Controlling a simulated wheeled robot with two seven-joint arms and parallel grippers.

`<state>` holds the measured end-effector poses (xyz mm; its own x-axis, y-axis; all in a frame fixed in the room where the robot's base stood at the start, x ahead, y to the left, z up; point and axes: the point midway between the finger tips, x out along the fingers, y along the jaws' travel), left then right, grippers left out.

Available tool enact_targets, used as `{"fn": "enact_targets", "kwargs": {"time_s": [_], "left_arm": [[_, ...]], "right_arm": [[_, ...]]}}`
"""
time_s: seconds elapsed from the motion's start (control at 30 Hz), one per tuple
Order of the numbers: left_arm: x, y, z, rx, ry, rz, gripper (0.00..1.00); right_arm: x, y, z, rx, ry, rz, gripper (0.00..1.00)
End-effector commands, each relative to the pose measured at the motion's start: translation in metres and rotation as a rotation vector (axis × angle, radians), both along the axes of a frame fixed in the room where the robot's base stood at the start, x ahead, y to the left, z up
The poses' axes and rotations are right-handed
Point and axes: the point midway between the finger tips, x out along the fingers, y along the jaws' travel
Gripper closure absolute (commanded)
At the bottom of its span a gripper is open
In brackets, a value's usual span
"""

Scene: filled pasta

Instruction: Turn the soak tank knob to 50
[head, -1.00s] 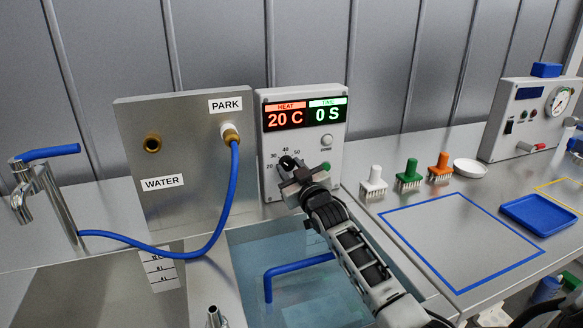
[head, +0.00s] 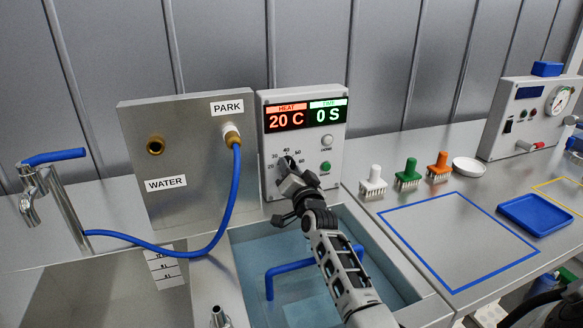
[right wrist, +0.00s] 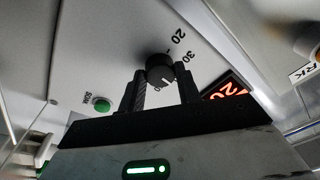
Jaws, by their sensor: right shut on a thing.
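The soak tank knob (right wrist: 158,68) is a small black dial on the front of the white control box (head: 332,152). A printed scale surrounds it, with 20 and 30 readable in the right wrist view. My right gripper (right wrist: 161,88) is shut on the knob, one dark finger on each side. In the head view the right gripper (head: 288,171) covers most of the knob, so its exact setting cannot be read. The display (head: 305,115) shows HEAT 20 C and TIME 0 S. My left gripper is not in view.
A green button (head: 326,167) sits right of the knob. The water-filled tank (head: 245,240) lies below, with a blue pipe (head: 290,265) in it. A blue hose (head: 215,230) hangs from the metal panel (head: 185,130) at left. Brushes (head: 408,174) stand on the right counter.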

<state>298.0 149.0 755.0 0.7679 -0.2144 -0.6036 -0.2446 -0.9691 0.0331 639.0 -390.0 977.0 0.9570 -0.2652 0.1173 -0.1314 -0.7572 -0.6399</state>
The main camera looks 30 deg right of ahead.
Motion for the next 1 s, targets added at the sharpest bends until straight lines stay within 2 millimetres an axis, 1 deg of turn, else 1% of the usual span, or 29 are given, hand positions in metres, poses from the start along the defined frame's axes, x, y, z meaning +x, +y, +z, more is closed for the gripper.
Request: {"fn": "enact_targets", "kwargs": {"time_s": [0.2,0.6,0.8,1.0], "left_arm": [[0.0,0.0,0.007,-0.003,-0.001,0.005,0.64],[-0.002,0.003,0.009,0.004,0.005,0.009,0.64],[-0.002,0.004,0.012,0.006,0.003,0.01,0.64],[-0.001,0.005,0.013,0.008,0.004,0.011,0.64]], "right_arm": [[0.0,0.002,-0.001,0.205,-0.043,0.001,0.9],[0.0,0.003,0.0,0.54,-0.125,0.001,0.9],[0.0,0.003,0.0,0.652,-0.151,0.0,0.9],[0.0,0.003,-0.001,0.719,-0.167,0.002,0.9]]}}
